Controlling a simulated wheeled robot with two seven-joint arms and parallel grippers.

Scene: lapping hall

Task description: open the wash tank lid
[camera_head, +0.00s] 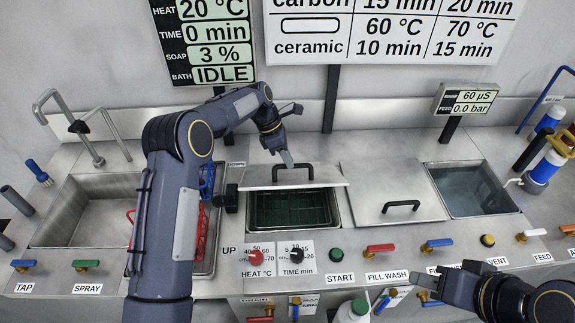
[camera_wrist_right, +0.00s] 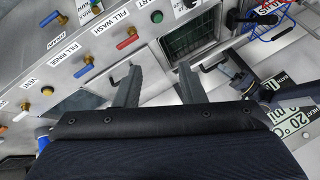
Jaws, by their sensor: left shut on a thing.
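The wash tank lid (camera_head: 262,175) is a grey metal plate with a black handle (camera_head: 275,172). It stands partly open, and the front of the tank opening (camera_head: 290,212) shows below its front edge, with a dark green inside. My left gripper (camera_head: 287,160) is shut on the lid handle; the fingertips partly cover the handle. In the right wrist view the open tank (camera_wrist_right: 188,35) and the handle (camera_wrist_right: 212,62) also show. My right gripper (camera_head: 428,288) is at the lower right, away from the lid; its fingers (camera_wrist_right: 158,88) are apart and empty.
A second closed lid (camera_head: 375,185) with a black handle lies right of the tank, then an open water tank (camera_head: 470,190). A sink (camera_head: 85,210) and a red basket (camera_head: 203,235) are at left. Knobs and valve levers (camera_head: 380,249) line the front panel.

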